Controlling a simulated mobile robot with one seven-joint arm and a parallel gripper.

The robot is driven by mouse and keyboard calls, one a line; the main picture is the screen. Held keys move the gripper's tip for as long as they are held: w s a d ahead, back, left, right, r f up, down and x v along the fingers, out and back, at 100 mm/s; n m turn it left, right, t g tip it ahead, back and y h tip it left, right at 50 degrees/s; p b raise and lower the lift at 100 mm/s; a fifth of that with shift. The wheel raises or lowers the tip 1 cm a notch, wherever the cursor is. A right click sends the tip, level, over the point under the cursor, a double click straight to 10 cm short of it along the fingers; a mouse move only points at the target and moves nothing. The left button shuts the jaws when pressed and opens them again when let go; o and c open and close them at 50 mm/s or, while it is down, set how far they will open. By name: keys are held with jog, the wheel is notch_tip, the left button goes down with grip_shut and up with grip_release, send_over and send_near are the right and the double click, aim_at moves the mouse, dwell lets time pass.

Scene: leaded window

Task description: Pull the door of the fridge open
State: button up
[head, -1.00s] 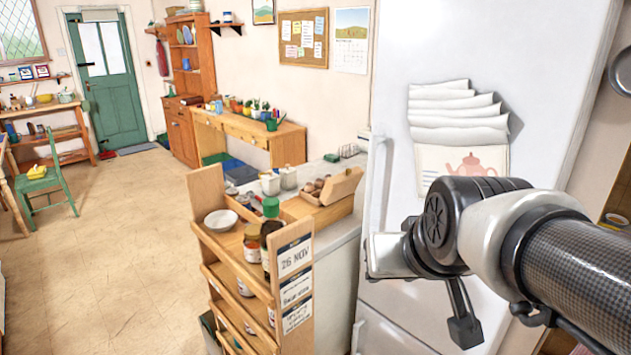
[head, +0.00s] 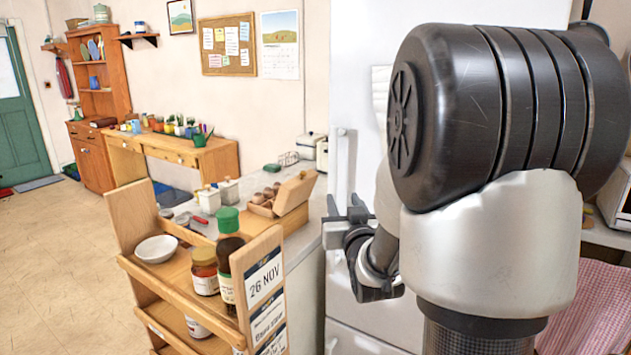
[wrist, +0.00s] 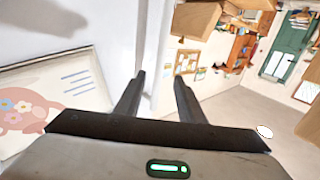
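The white fridge (head: 358,60) stands at the right in the head view, and its upper door looks shut. Its pale vertical handle (head: 341,160) runs along the door's left edge. My gripper (head: 345,208) is at the lower part of this handle. In the wrist view my gripper (wrist: 158,92) has its two dark fingers apart, with a white upright strip, apparently the handle (wrist: 157,45), between them. I cannot tell whether either finger touches it. My arm hides much of the door in the head view. A teapot picture (wrist: 30,108) on the door shows in the wrist view.
A wooden rack (head: 128,210) with jars, a bottle and a bowl (head: 156,249) stands left of the fridge, close to the door's handle side. A counter (head: 305,262) with an egg box (head: 285,198) is behind it. The floor (head: 50,270) at left is clear.

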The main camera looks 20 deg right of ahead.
aim_at(334, 181)
jog(key=p+x, duration=0.1)
jog(key=x, duration=1.3)
grip_shut()
